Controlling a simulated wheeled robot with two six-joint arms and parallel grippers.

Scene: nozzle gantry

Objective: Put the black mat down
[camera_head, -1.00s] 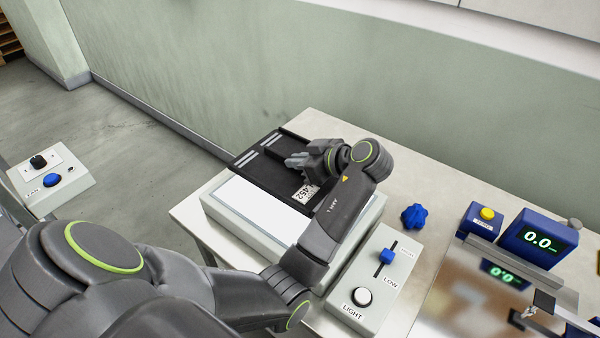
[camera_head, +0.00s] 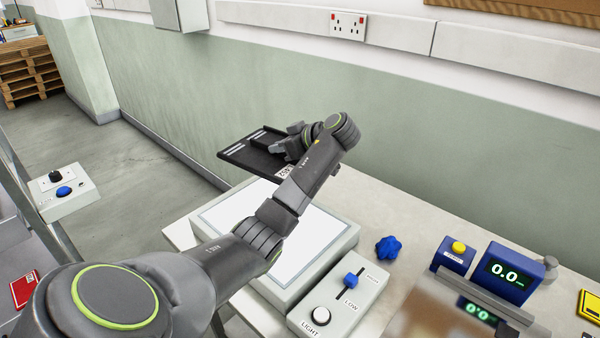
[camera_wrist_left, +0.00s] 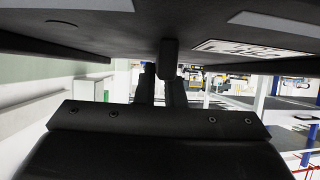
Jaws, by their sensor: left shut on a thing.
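The black mat (camera_head: 240,153) is a flat dark panel with pale strips and a white number label near its right corner. My left gripper (camera_head: 284,149) is shut on the mat's right side and holds it up behind the white light panel (camera_head: 262,232). The mat appears raised, beyond the panel's back edge. The right gripper is not in view.
The light panel's white face is bare. A control box (camera_head: 338,303) with a blue slider and white button stands to its right. A blue knob (camera_head: 389,248), a yellow-button box (camera_head: 453,254) and a display reading 0.0 (camera_head: 507,273) stand farther right. The wall (camera_head: 450,170) runs behind the table.

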